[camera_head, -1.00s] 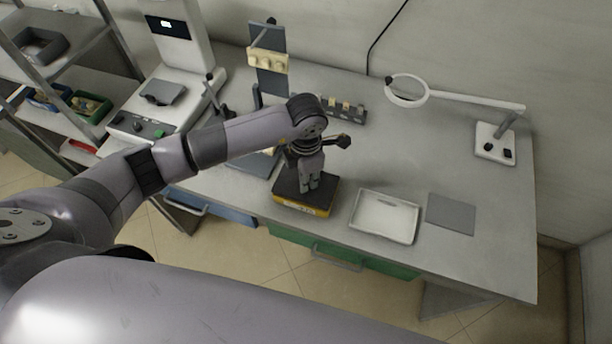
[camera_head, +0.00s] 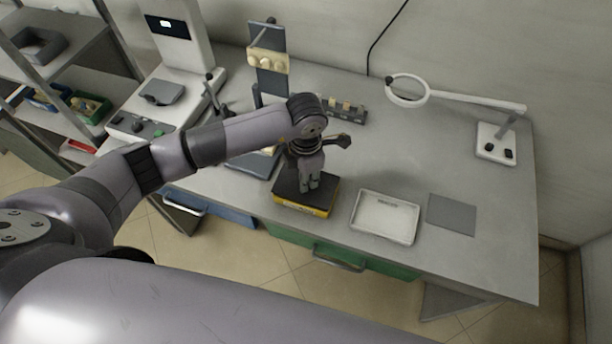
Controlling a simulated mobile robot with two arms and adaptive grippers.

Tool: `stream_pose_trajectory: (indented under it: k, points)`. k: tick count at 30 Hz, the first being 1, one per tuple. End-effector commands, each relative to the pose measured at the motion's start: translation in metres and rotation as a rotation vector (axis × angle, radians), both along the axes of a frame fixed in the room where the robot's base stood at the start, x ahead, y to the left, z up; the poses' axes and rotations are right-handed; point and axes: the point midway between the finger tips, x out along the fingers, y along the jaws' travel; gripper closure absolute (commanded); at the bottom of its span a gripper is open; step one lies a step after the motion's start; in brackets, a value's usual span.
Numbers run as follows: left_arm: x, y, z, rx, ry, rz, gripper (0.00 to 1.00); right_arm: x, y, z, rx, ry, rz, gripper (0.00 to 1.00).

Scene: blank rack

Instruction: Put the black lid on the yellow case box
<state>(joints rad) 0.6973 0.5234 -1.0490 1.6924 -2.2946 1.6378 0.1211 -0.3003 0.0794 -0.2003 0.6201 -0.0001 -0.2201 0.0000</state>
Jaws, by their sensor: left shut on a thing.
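The yellow case box (camera_head: 303,209) sits near the front edge of the grey workbench, in the middle of the view. The black lid (camera_head: 325,197) lies flat over its top, and only a yellow band of the box shows below it. I cannot tell whether the lid is fully seated. My left gripper (camera_head: 310,187) points down at the middle of the lid and is shut on it. The grip point itself is too small to see clearly. My right gripper is not in view.
A white tray (camera_head: 386,234) stands just right of the box, with a grey mat (camera_head: 451,214) beyond it. A magnifier lamp (camera_head: 497,143) stands at the right. A stand with a yellow block (camera_head: 268,62) and a small rack (camera_head: 346,110) are behind. The bench's right middle is clear.

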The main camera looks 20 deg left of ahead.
Motion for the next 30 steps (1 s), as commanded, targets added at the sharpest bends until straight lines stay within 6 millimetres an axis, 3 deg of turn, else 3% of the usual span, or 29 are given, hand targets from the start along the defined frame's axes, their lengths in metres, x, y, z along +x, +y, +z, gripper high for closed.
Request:
stream_pose_trajectory:
  k: [22, 23, 30]
  points:
    - [0.000, 0.000, -0.017, 0.000, 0.000, 0.001, 1.00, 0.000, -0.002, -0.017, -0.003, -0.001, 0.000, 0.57]
    - [0.000, 0.000, -0.017, 0.000, 0.000, 0.001, 0.82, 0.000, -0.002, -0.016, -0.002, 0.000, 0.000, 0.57]
    - [0.000, 0.000, -0.016, -0.001, 0.001, 0.001, 0.66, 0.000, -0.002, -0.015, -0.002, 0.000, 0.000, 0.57]
